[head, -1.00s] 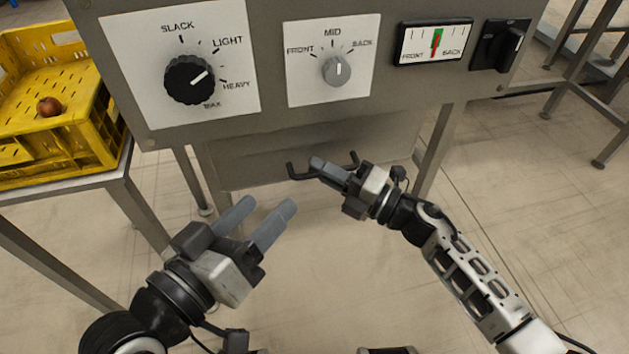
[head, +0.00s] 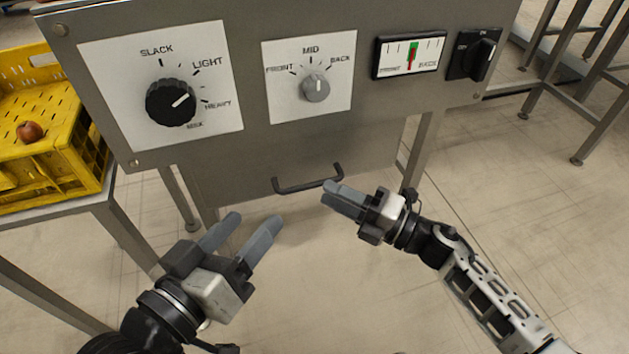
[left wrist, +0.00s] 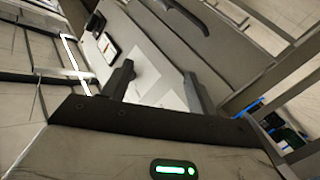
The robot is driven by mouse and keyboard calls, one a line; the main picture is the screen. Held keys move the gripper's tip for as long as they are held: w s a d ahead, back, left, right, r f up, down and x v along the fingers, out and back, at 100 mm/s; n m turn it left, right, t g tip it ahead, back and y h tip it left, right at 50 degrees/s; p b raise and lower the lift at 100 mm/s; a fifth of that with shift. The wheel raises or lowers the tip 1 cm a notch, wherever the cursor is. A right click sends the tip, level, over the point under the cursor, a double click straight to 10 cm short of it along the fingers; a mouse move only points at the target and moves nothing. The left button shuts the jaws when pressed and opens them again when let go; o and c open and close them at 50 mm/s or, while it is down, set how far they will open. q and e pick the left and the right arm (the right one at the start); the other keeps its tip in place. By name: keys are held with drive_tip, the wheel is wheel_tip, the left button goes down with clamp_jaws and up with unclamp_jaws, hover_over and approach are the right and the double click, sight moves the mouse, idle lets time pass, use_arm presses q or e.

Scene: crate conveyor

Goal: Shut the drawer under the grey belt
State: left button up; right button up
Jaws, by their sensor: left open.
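The drawer (head: 270,155) has a plain grey front below the control panel. Its black bar handle (head: 308,184) is near the lower edge. No drawer interior shows; I cannot tell exactly how far out the front stands. The front and handle (left wrist: 185,15) also appear at the top of the left wrist view. My right gripper (head: 332,194) has its fingers together, just below and right of the handle's right end, apparently empty and clear of it. My left gripper (head: 255,228) is open and empty, below and left of the handle. The belt is not identifiable in view.
The control panel (head: 255,140) with dials, a gauge and a switch overhangs above the drawer. A yellow crate (head: 60,150) with a round brown item stands on a side table at left. Metal legs flank the drawer. The floor in front is clear.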

use_arm(q)
drive_tip(key=shift+s+a+f+y+p, duration=0.2)
drive_tip(key=shift+f+y+p, duration=0.2)
drive_tip(key=shift+f+p, duration=0.15)
use_arm(e)
drive_tip(key=v, duration=1)
drive_tip(key=shift+s+r, duration=0.15)
use_arm(q)
drive_tip(key=shift+w+r, duration=0.1)
drive_tip(key=shift+r, duration=0.05)
use_arm(e)
drive_tip(key=shift+d, duration=0.15)
